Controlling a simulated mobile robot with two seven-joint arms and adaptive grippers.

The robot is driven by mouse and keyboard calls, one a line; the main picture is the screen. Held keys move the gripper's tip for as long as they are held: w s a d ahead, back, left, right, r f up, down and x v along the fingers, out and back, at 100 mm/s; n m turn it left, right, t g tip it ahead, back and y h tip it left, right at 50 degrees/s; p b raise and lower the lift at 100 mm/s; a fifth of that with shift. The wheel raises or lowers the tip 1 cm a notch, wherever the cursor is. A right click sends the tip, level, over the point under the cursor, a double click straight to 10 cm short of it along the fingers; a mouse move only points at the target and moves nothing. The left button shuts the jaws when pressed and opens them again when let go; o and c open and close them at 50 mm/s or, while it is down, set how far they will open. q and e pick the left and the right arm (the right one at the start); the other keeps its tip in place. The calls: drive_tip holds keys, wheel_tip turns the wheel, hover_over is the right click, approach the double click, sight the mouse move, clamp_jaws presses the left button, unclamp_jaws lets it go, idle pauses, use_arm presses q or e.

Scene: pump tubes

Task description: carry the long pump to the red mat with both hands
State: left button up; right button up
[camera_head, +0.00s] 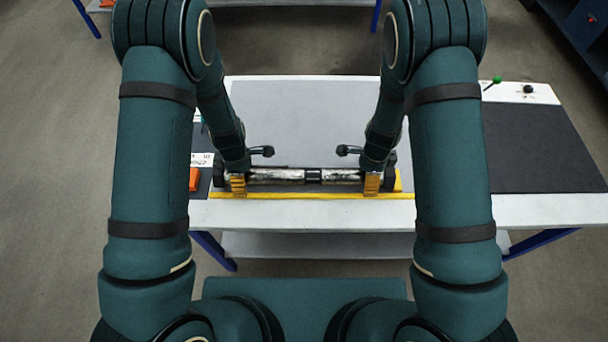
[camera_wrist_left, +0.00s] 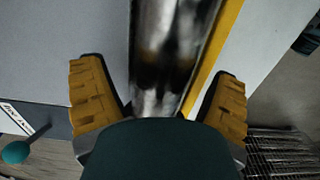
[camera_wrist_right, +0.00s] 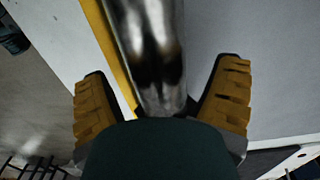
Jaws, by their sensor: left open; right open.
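The long pump (camera_head: 290,176) is a shiny metal tube with a dark band at its middle. It lies crosswise near the front edge of the table. My left gripper (camera_head: 238,185) is open over its left part, and my right gripper (camera_head: 372,184) is open over its right part. In the left wrist view the tube (camera_wrist_left: 170,60) runs between the spread yellow fingers, with gaps on both sides. The right wrist view shows the tube (camera_wrist_right: 150,55) between open fingers too. The pump's ends are partly hidden by the grippers. I cannot make out a red mat.
A yellow strip (camera_head: 300,196) runs along the table's front edge. The grey surface (camera_head: 295,115) behind the pump is clear. A dark mat (camera_head: 540,150) lies bare on the right. A small orange item (camera_head: 194,180) is left of the left gripper. A green-topped lever (camera_head: 496,79) stands back right.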

use_arm(q)
drive_tip(key=shift+f, duration=0.35)
use_arm(e)
drive_tip(key=shift+f, duration=0.45)
use_arm(q)
drive_tip(key=c, duration=1.4)
use_arm(e)
drive_tip(key=c, duration=1.4)
use_arm(q)
drive_tip(key=shift+w+r, duration=0.1)
use_arm(e)
drive_tip(key=shift+r, duration=0.15)
